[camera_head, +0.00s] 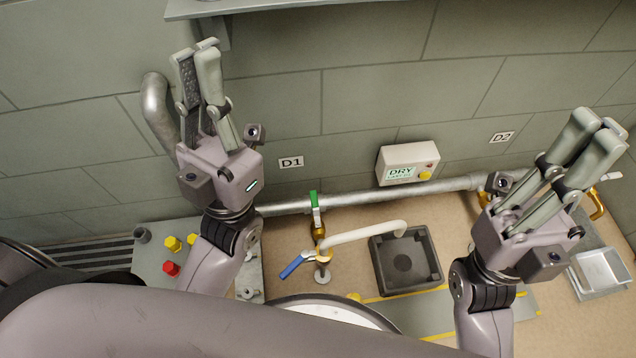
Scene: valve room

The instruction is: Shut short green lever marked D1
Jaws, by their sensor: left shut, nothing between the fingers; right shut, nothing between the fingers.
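The short green lever (314,199) sits below the wall label D1 (291,162), at the grey pipe. It points up in the picture, roughly in line with the brass valve body (319,231) below it and across the pipe. My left gripper (196,47) is raised in front of the wall, up and left of the lever, shut and empty. My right gripper (600,122) is at the far right, well away from the lever, also shut and empty. Neither gripper touches the lever, and nothing covers it.
A blue lever (291,267) and a cream spout (365,235) are just below the green lever. A black basin (405,262) and a DRY indicator box (408,163) are to its right. Label D2 (502,137) is farther right. A shelf (270,8) juts out above.

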